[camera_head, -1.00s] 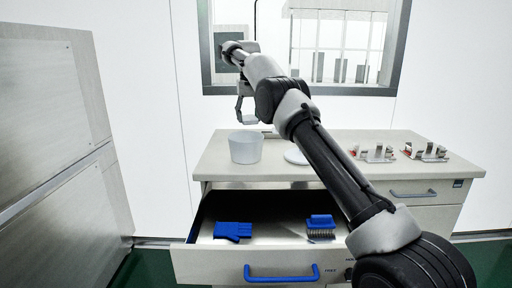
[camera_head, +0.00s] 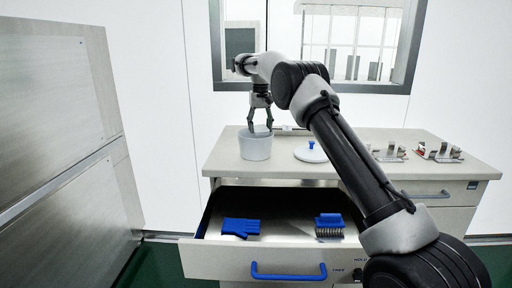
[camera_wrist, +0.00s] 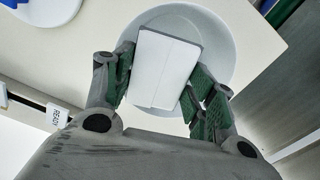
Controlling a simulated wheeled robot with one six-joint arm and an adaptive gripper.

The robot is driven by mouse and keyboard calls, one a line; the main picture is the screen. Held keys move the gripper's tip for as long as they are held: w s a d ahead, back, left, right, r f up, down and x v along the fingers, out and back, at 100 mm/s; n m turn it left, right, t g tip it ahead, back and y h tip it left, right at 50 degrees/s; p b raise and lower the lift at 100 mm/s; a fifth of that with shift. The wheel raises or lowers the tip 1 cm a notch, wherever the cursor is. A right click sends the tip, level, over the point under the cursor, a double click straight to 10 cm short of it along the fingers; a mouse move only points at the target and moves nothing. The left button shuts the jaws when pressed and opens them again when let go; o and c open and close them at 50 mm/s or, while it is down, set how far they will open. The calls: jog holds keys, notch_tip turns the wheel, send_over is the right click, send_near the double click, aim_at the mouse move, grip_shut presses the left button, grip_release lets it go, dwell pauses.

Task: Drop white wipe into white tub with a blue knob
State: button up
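The white wipe (camera_wrist: 163,70), a flat white block with a fold line, sits between the two fingers of my gripper (camera_wrist: 160,88) in the wrist view. Both fingers appear to touch its sides. My gripper (camera_head: 260,127) is over the white tub (camera_head: 256,147), its fingertips near the rim. The tub is open and stands on the counter. Its round rim (camera_wrist: 226,45) shows behind the wipe in the wrist view. The white lid with a blue knob (camera_head: 311,152) lies on the counter right of the tub. I cannot make out the wipe in the head view.
Metal fixtures (camera_head: 437,152) stand at the right. A steel cabinet (camera_head: 60,120) is at the left. A window frame (camera_head: 216,50) rises behind.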

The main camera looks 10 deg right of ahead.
jog(key=o, duration=0.4)
jog(key=shift+r, duration=0.1)
